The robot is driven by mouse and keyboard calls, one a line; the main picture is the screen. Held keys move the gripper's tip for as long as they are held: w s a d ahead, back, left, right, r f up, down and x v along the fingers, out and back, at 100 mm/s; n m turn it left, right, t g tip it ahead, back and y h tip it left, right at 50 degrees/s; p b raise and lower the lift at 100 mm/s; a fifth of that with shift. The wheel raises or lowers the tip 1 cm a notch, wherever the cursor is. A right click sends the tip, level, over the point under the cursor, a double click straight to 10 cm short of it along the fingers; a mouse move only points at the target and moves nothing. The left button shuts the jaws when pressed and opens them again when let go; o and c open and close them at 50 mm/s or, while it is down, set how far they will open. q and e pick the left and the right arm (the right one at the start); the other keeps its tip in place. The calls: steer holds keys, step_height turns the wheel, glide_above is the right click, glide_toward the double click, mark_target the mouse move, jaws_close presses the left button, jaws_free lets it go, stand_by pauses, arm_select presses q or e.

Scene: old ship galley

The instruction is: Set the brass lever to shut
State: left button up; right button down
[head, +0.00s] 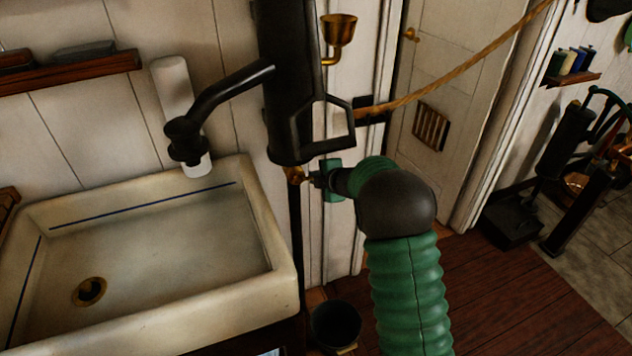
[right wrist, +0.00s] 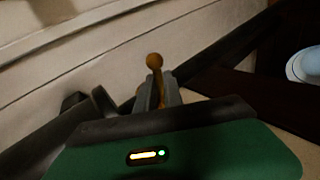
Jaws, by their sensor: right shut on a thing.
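The brass lever (head: 293,174) shows as a small bit of brass just under the black pump body (head: 285,90), right of the sink. In the right wrist view its rod and round ball end (right wrist: 154,61) stick out past the fingers. My right gripper (head: 310,179) has come in from the right and is shut on the lever; its fingers (right wrist: 157,93) press the rod from both sides. Most of the lever is hidden by the gripper and pump, so I cannot tell its exact setting. My left gripper is not in view.
A pale sink (head: 275,235) with a brass drain stands at left, under the pump's black spout (head: 232,88). A dark bucket (head: 336,326) stands on the floor below my right arm. A rope (head: 460,67) hangs across the door.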

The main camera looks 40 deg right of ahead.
steer(key=shift+a+r+n+h, duration=0.2)
steer(key=shift+n+h, duration=0.2)
steer(key=shift+h, duration=0.1)
stand_by(0.3)
steer(key=c, duration=1.5)
jaws_free()
steer(key=shift+r, duration=0.1)
steer(key=p+v, duration=0.2)
steer(key=v, duration=1.4)
steer(key=shift+s+a+r, duration=0.1)
steer(key=shift+s+r, duration=0.05)
steer(key=shift+r, duration=0.2)
